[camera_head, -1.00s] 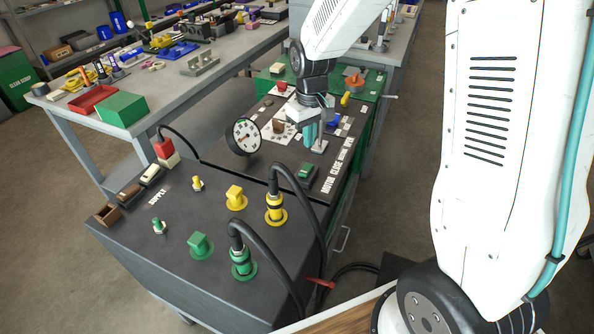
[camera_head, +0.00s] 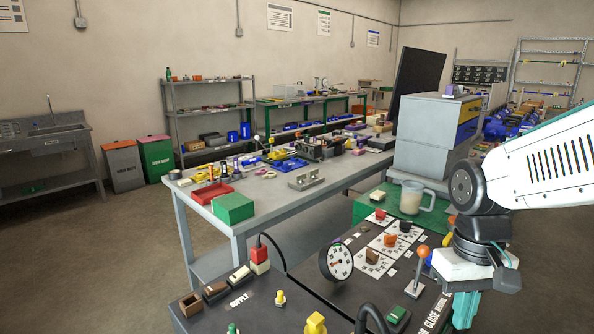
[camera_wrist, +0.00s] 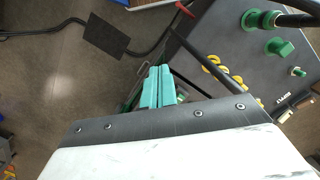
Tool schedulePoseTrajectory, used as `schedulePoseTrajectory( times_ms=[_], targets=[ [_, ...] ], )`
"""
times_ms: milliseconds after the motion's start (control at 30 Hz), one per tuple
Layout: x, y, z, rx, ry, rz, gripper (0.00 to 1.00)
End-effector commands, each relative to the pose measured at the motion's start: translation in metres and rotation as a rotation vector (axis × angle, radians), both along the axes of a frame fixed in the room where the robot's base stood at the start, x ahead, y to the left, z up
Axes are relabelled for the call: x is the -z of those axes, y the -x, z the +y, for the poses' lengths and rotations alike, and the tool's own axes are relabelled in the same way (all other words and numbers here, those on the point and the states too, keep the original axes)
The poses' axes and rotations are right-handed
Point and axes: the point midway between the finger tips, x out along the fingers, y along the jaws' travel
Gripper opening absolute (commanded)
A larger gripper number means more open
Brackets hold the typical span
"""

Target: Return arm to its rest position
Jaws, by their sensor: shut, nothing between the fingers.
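My gripper (camera_head: 465,309) hangs at the right of the head view, with teal fingers pointing down beside the dark control panel. In the wrist view its teal fingers (camera_wrist: 158,86) are together and hold nothing. My white arm comes in from the right edge of the head view. The cart's dark panel (camera_head: 330,300) lies to the left of the gripper. A lever with an orange knob (camera_head: 423,251) stands on the panel just left of my gripper.
A round dial (camera_head: 336,261) stands up from the panel. A clear jug (camera_head: 412,197) stands behind the panel. A grey workbench (camera_head: 300,195) holds a green box (camera_head: 233,208). In the wrist view, black cables (camera_wrist: 70,28) and a dark floor plate (camera_wrist: 103,36) lie below.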

Motion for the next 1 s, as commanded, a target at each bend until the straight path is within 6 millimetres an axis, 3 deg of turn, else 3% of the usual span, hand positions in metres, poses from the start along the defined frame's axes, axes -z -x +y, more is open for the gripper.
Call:
schedulePoseTrajectory(
  times_ms=[200, 400, 633, 1000],
  targets=[
    [-0.029, 0.058, -0.001, 0.036, 0.004, -0.076, 0.0],
    [-0.045, 0.091, -0.002, 0.046, 0.003, -0.172, 0.0],
    [-0.057, 0.099, -0.002, 0.046, 0.001, -0.251, 0.0],
    [-0.058, 0.099, -0.002, 0.046, 0.001, -0.255, 0.0]
  ],
)
